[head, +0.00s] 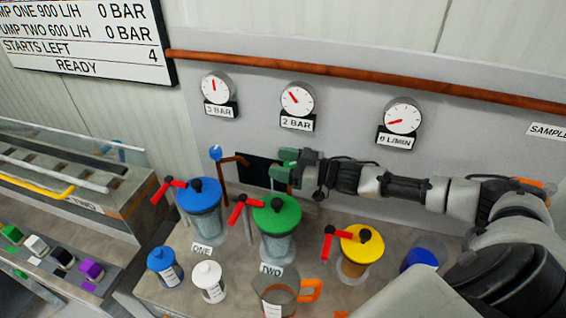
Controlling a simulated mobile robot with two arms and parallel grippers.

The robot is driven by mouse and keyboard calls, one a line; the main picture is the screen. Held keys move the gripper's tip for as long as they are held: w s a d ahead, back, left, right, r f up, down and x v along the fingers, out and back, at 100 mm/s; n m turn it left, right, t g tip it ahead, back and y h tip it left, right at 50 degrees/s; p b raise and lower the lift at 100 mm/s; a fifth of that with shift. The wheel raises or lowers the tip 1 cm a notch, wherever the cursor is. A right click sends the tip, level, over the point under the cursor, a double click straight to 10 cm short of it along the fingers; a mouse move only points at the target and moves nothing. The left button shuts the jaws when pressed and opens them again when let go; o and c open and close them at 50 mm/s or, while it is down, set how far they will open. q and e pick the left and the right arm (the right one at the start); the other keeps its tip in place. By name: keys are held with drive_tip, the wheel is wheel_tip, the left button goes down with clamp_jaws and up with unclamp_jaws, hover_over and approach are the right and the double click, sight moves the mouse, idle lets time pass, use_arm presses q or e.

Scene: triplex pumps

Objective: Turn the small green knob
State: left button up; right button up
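My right arm comes in from the right, and my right gripper (290,169) is in front of the grey back panel, above and behind the green-lidded pump (277,217). Small green parts (288,155) show at the gripper's tip. I cannot tell which of them is the small green knob and which belongs to the fingers. Whether the fingers are closed on the knob is hidden at this size. A similar small blue knob (215,152) stands on a copper pipe to the left. My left gripper is not in view.
Blue-lidded (200,199) and yellow-lidded (361,246) pumps with red levers flank the green one on the bench. A jug with an orange handle (310,290) and small bottles (208,280) stand in front. Three dial gauges (297,98) and a copper rail (370,78) are above.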

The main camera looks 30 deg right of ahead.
drive_tip(key=c, duration=0.9)
drive_tip(key=shift+w+d+m+t+h+p, duration=0.15)
drive_tip(key=shift+m+t+h+p, duration=0.5)
drive_tip(key=shift+m+h+p, duration=0.85)
drive_tip(key=shift+s+d+m+t+h+p, duration=0.15)
drive_tip(key=shift+m+t+h+p, duration=0.75)
drive_tip(key=shift+h+p, duration=0.95)
drive_tip(key=shift+w+d+m+t+h+p, duration=0.2)
drive_tip(key=shift+m+t+h+p, duration=0.25)
drive_tip(key=shift+m+h+p, duration=1.3)
drive_tip(key=shift+d+n+h+b, duration=0.1)
drive_tip(key=shift+n+h+b, duration=0.15)
drive_tip(key=shift+h+b, duration=0.3)
drive_tip(key=o, duration=0.9)
